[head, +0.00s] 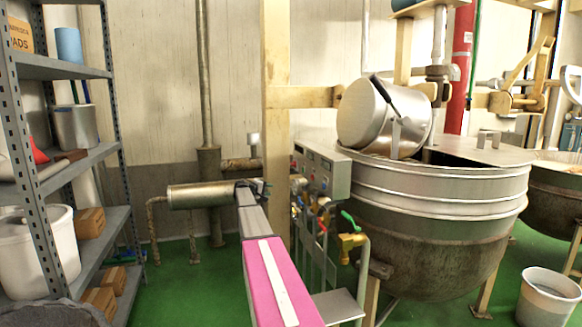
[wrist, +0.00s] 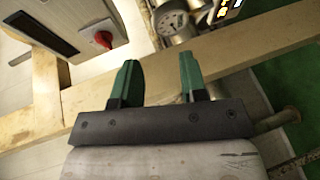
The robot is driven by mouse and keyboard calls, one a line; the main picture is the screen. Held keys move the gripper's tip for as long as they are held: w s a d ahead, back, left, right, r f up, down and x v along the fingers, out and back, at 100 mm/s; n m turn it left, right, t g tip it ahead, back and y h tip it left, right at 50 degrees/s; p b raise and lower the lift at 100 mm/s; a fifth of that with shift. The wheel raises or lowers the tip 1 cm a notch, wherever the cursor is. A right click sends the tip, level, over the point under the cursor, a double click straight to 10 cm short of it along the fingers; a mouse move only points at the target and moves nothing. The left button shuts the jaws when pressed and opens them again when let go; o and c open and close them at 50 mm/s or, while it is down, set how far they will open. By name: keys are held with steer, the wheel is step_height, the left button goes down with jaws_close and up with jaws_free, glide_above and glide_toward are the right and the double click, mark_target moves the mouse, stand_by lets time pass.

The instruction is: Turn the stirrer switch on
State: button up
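A grey control box (head: 322,172) with small buttons and knobs is mounted beside the kettle (head: 425,225) in the head view. In the wrist view a pale panel with a red rotary knob (wrist: 103,39) and a dark window shows at the upper left. I cannot tell whether this knob is the stirrer switch, or read its position. My gripper (wrist: 159,75) has two green fingers spread apart with nothing between them. The knob lies beyond and left of the fingers, apart from them. In the head view my gripper is small, left of the control box.
A wooden beam (wrist: 222,58) crosses behind the fingers in the wrist view, near a round gauge (wrist: 171,22). A wooden post (head: 276,95), pipes and valves (head: 350,240) crowd the control box. Metal shelves (head: 62,68) stand left; a bucket (head: 547,300) stands right.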

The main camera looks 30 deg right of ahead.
mark_target(291, 164)
steer(key=w+d+r+h, duration=0.3)
steer(key=w+d+r, duration=0.4)
steer(key=d+r, duration=0.2)
steer(key=shift+n, duration=0.3)
steer(key=d, duration=0.3)
steer(key=w+d, duration=0.1)
steer(key=d, duration=0.7)
steer(key=shift+w+r, duration=0.15)
steer(key=shift+w, duration=0.2)
jaws_close()
